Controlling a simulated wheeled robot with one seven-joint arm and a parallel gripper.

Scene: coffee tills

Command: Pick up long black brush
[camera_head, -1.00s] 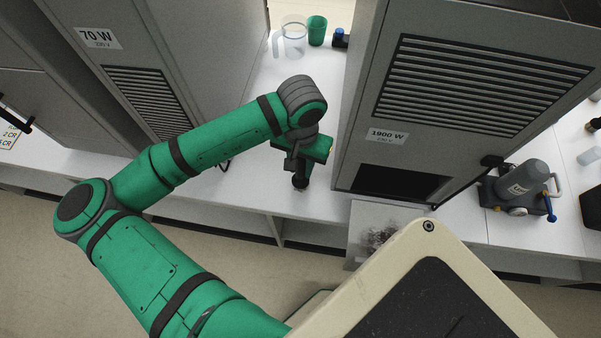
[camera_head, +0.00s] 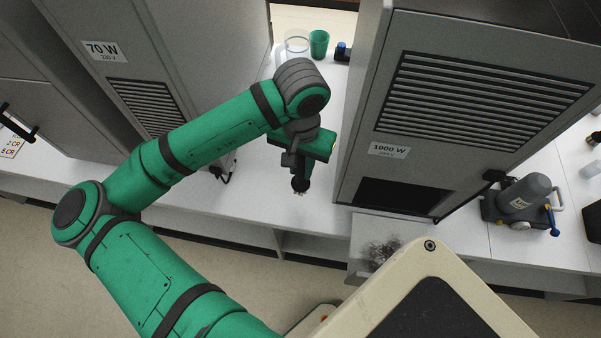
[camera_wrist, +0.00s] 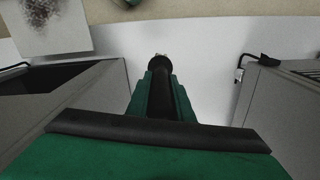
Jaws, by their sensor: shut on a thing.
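The long black brush is a dark upright cylinder in my gripper. In the head view its lower end (camera_head: 299,185) hangs below my gripper (camera_head: 302,163), with a small pale tip at the bottom. In the wrist view the black brush (camera_wrist: 160,93) lies between the two green fingers of my gripper (camera_wrist: 161,82), which are shut on it. Its far end points toward the white counter. The upper part of the brush is hidden by the gripper in the head view. Whether its tip touches the counter I cannot tell.
A grey machine marked 70 W (camera_head: 103,50) stands left, and one marked 1900 W (camera_head: 389,149) stands right, with a white counter strip between. A clear jug (camera_head: 296,42) and green cup (camera_head: 319,44) stand at the back. A grey grinder-like device (camera_head: 523,200) is at right.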

